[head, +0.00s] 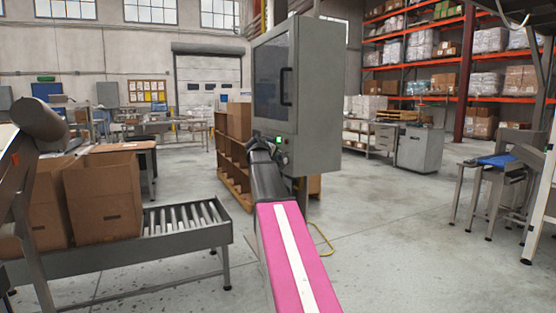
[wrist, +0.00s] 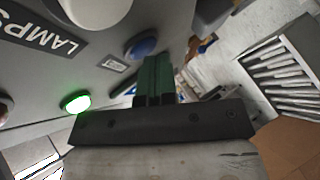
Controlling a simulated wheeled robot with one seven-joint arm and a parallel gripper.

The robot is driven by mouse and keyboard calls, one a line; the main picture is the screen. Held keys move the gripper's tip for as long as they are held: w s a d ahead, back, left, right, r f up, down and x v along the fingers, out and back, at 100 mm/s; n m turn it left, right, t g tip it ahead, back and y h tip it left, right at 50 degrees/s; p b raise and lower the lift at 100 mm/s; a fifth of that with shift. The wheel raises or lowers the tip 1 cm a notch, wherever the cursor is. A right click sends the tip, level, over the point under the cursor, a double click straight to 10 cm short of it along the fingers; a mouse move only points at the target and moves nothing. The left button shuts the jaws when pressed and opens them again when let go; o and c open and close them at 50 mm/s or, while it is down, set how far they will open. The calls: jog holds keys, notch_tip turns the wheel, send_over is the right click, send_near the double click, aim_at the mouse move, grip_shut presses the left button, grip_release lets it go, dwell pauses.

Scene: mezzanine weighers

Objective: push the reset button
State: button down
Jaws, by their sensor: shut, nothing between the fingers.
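A grey control cabinet (head: 315,95) stands ahead, with a row of controls on its lower face. In the wrist view, that panel (wrist: 30,85) carries a blue button (wrist: 143,47), a lit green button (wrist: 76,102) and a pale round knob (wrist: 95,8). A small label plate beside the blue button is unreadable, so I cannot confirm which control is reset. My gripper (wrist: 157,62) is shut and empty, its green fingertips close to the blue button and partly overlapping it in view. I cannot tell whether they touch. In the head view my gripper (head: 259,143) reaches the cabinet's lower left.
A roller conveyor (head: 185,222) with cardboard boxes (head: 103,197) stands at left. A wooden shelf (head: 234,176) is behind the cabinet. A metal stand (head: 490,185) is at right. The floor between cabinet and stand is mostly clear.

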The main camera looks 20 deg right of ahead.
jog(key=shift+a, duration=0.85)
jog(key=shift+s+a, duration=0.15)
jog(key=shift+a, duration=2.35)
